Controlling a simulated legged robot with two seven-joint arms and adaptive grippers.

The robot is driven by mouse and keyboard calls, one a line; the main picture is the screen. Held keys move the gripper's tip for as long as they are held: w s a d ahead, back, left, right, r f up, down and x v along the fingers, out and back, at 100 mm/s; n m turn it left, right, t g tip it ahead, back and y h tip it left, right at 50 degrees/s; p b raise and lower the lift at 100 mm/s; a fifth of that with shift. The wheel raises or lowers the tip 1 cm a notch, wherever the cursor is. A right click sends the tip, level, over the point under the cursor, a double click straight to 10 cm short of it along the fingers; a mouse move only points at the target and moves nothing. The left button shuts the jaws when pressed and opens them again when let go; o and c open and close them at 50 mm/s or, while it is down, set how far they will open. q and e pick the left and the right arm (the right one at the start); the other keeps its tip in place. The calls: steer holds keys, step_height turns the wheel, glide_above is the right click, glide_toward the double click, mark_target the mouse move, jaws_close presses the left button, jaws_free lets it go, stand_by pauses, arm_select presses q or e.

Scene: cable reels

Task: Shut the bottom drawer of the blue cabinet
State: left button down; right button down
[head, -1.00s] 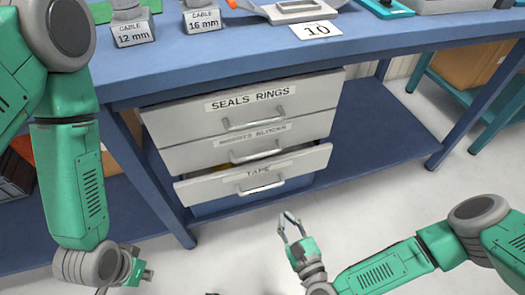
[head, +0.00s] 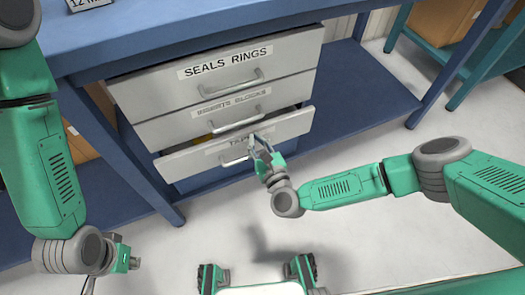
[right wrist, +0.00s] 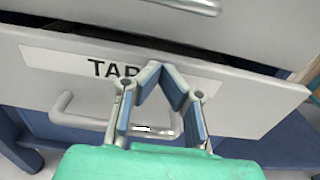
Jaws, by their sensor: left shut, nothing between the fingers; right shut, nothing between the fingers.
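The bottom drawer (head: 190,162), labelled TAPE, is pulled partway out of the blue bench cabinet, with a dark gap above its front. It has a grey front and a bar handle (head: 235,160). My right gripper (head: 258,138) is shut and empty, its tips at the drawer front by the label's right end. In the right wrist view the tips (right wrist: 160,70) overlap the label (right wrist: 75,65), above the handle (right wrist: 85,122); I cannot tell if they touch the front. My left gripper (head: 125,262) hangs low at the left, only partly visible, away from the drawer.
Above are the SEALS RINGS drawer (head: 215,85) and the middle drawer (head: 205,114). The blue bench top (head: 150,40) overhangs them. A blue bench leg (head: 125,155) stands left of the drawers. The floor (head: 350,235) in front is clear.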

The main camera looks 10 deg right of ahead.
mark_target(250, 127)
steer(key=shift+w+a, duration=0.1)
steer(key=shift+w, duration=0.2)
steer(key=b+x, duration=0.3)
steer(key=shift+w+f, duration=0.1)
steer(key=shift+f, duration=0.15)
steer(key=shift+w+a+b, duration=0.1)
steer(key=shift+w+b, duration=0.25)
steer(key=shift+b, duration=0.1)
steer(key=shift+w+r, duration=0.15)
steer(key=shift+r, duration=0.2)
